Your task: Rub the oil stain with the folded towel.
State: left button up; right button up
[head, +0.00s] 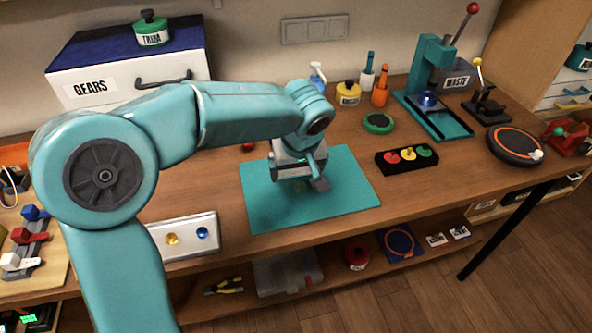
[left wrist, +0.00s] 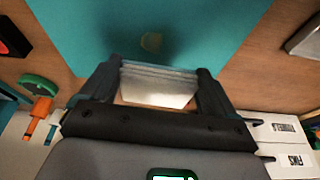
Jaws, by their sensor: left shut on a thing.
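My left gripper (head: 303,180) is over the teal mat (head: 345,192) on the workbench. In the left wrist view, my left gripper (left wrist: 158,82) is shut on the folded towel (left wrist: 158,88), a pale grey layered block between its two dark fingers. The oil stain (left wrist: 151,42) is a small yellowish-brown patch on the teal mat (left wrist: 225,20), beyond the towel's edge in that view. The stain (head: 301,187) shows faintly below the gripper in the head view. The towel appears apart from the stain; its exact height above the mat is unclear. My right gripper is not in view.
A black tray with coloured knobs (head: 407,159) lies right of the mat. A pale panel with yellow and blue knobs (head: 187,236) lies left of it. The GEARS box (head: 125,70), bottles and a teal press (head: 432,70) stand behind. The mat's right part is clear.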

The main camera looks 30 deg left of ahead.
pick_arm(q)
jog(key=shift+r+p, duration=1)
jog(key=shift+r, duration=0.6)
jog(key=shift+f, duration=0.1)
